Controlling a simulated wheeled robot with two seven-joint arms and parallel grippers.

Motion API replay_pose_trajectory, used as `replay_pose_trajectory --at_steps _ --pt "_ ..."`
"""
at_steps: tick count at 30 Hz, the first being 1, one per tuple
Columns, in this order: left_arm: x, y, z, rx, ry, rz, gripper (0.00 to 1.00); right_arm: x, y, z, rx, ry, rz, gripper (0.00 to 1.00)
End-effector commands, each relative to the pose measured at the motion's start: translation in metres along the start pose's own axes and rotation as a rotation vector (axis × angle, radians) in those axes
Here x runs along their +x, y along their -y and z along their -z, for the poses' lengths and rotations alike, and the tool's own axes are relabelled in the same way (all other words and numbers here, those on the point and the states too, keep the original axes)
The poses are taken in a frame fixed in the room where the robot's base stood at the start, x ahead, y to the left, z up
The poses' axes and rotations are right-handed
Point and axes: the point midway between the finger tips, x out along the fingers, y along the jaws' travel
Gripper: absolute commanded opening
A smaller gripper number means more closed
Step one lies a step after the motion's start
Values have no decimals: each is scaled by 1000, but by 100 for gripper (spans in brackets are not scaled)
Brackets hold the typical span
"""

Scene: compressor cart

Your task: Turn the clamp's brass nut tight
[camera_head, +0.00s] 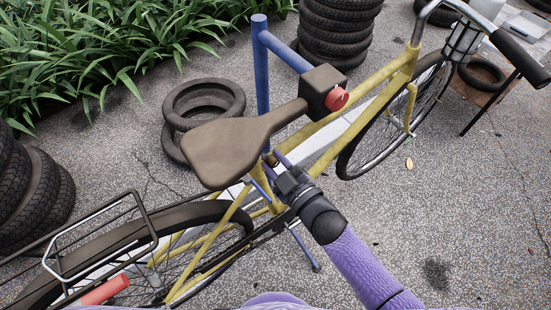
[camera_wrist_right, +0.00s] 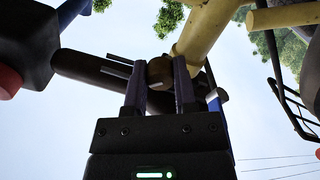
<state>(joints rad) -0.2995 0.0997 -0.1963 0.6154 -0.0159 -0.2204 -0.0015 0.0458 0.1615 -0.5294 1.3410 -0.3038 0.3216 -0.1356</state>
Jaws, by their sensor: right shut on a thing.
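My right gripper (camera_head: 273,166) reaches in from the lower right, below the brown saddle (camera_head: 235,145), at the top of the yellow bicycle frame. In the right wrist view its two purple fingers (camera_wrist_right: 160,80) close from both sides on a small round brownish thing, which looks like the clamp's brass nut (camera_wrist_right: 160,72). The nut sits between the fingertips, close to the yellow frame tube (camera_wrist_right: 207,32). The clamp itself is hard to make out, and how tight the nut is cannot be seen. My left gripper is not in view.
A blue stand (camera_head: 262,75) carries a dark block with a red knob (camera_head: 337,98) by the saddle nose. A rear rack (camera_head: 95,240) is at lower left. Loose tyres (camera_head: 203,100) and tyre stacks (camera_head: 335,30) stand behind. Paving at right is mostly clear.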

Motion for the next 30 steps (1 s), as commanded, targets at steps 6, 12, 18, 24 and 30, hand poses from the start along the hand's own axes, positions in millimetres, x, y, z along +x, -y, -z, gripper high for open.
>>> replay_pose_trajectory --at_steps 6,12,18,24,30 --pt "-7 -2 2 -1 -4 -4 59 0 0 0 204 3 2 0" --pt "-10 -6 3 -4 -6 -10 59 0 1 0 394 3 2 0" --pt "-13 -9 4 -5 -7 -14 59 0 1 0 582 4 1 0" --pt "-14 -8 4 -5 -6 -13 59 0 1 0 754 3 1 0" --pt "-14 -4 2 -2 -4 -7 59 -1 2 -1 892 4 1 0"
